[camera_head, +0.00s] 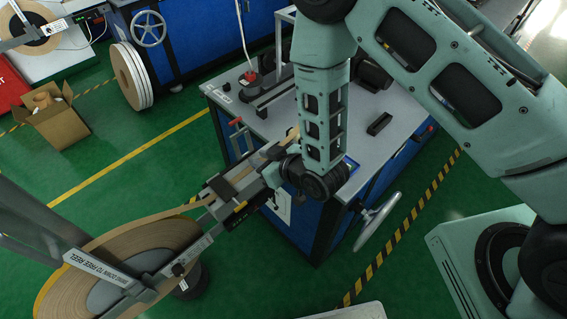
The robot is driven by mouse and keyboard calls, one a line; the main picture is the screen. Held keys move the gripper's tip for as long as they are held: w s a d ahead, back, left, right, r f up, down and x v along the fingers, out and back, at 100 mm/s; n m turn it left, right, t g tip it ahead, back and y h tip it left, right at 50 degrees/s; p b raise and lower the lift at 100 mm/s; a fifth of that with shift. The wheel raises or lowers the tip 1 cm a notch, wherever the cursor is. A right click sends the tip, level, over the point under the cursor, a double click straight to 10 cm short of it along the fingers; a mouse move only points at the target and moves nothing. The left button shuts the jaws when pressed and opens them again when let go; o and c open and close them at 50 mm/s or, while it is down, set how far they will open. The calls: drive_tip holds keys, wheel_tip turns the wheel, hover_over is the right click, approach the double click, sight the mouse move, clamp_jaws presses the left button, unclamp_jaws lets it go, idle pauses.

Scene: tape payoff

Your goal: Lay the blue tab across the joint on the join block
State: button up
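The join block (222,187) is a dark and grey block on the left edge of the grey-topped blue bench. Tan tape (172,213) runs onto it from the large reel at lower left, and more tan tape shows beyond it. I cannot make out the joint. A small patch of blue (352,163) shows on the bench just right of my wrist; I cannot tell whether it is the blue tab. My gripper (270,177) is low beside the right of the join block. My wrist partly hides it, and its fingertips and anything between them are unclear.
A large reel of tan tape (75,262) on a grey arm fills the lower left. On the bench (343,112) stand a red-topped fitting (248,77) and a small dark block (379,123). A handwheel (378,215) juts from its right side. Green floor lies around.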

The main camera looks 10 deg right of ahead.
drive_tip(key=p+v, duration=0.1)
drive_tip(key=v, duration=0.9)
drive_tip(key=shift+p, duration=0.4)
wheel_tip(320, 180, up, 9)
drive_tip(key=s+a+g+h, duration=0.1)
drive_tip(key=s+g+h, duration=0.2)
drive_tip(key=g, duration=0.2)
drive_tip(key=s+d+r+g+h, duration=0.4)
drive_tip(key=s+d+r, duration=0.2)
drive_tip(key=s+r, duration=0.5)
drive_tip(key=shift+s+d+r+g, duration=0.2)
drive_tip(key=shift+s+r+g, duration=0.15)
drive_tip(key=shift+s, duration=0.65)
